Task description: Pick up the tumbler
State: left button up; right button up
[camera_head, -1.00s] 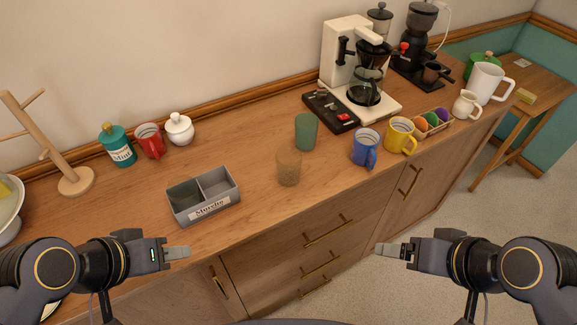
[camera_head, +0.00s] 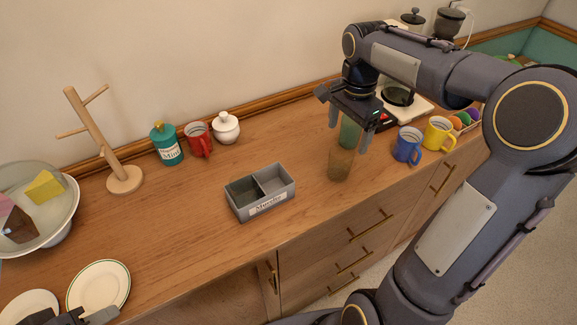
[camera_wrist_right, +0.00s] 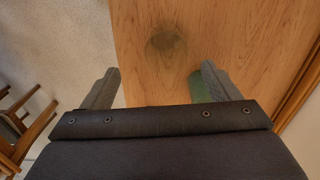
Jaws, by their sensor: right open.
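An amber see-through tumbler (camera_head: 340,165) stands upright near the counter's front edge. A green tumbler (camera_head: 348,133) stands just behind it, partly hidden by my right gripper. My right gripper (camera_head: 350,130) is open and points down, its fingers in front of the green tumbler in the head view. In the right wrist view the amber tumbler (camera_wrist_right: 166,44) shows ahead of the gap between the fingers (camera_wrist_right: 158,85), with nothing held. The green tumbler (camera_wrist_right: 200,88) is mostly hidden behind the right-hand finger. My left gripper (camera_head: 85,317) is only partly in view at the bottom left.
A blue mug (camera_head: 407,146) and a yellow mug (camera_head: 438,133) stand to the right. A grey two-part box (camera_head: 281,203) sits left of the tumblers. The coffee maker (camera_head: 420,108) is behind my right arm. Counter between box and amber tumbler is clear.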

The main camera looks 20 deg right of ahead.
aim_at(342, 151)
jog(key=f, duration=0.5)
jog(key=w+f, duration=0.1)
jog(key=f, duration=0.2)
jog(key=shift+d+p, duration=0.15)
jog(key=shift+p, duration=0.15)
jog(key=c, duration=1.4)
jog(key=shift+c, duration=0.2)
jog(key=shift+r, duration=0.1)
